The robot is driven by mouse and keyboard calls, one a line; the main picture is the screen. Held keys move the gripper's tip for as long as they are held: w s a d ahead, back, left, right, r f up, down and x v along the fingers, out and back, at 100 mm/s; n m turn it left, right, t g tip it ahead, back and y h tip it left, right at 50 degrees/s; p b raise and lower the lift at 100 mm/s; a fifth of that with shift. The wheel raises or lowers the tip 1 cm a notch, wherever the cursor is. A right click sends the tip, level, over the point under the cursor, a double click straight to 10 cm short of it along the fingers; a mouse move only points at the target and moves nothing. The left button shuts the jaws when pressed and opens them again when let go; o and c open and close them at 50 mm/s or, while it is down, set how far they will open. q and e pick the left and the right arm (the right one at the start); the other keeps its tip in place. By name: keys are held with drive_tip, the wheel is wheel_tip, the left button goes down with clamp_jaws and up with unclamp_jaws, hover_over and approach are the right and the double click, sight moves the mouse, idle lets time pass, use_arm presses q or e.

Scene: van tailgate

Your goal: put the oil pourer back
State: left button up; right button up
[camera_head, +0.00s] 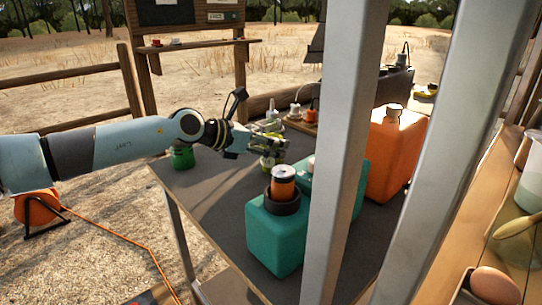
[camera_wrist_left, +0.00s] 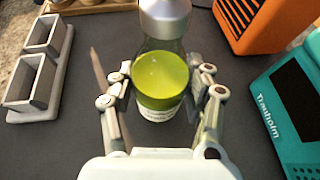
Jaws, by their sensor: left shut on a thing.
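The oil pourer (camera_wrist_left: 160,82) is a clear bottle with a yellow-green band and a silver top, seen in the left wrist view between my fingers. My left gripper (camera_wrist_left: 160,95) is shut on it around the band. In the head view my left gripper (camera_head: 272,143) reaches in from the left over the grey table, and the oil pourer (camera_head: 268,162) shows partly below the fingers. I cannot tell whether its base touches the table. A grey holder with two square compartments (camera_wrist_left: 38,65) stands left of it in the wrist view. My right gripper is not in view.
A teal container (camera_head: 272,238) with an orange-and-black jar (camera_head: 283,183) on top stands in front. An orange canister (camera_head: 395,155) is to the right. A green can (camera_head: 182,158) stands at the table's left edge. Grey posts (camera_head: 345,150) block part of the view.

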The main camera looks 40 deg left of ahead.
use_arm(q)
drive_tip(key=shift+f, duration=0.4)
drive_tip(key=shift+f, duration=0.15)
drive_tip(key=o, duration=1.4)
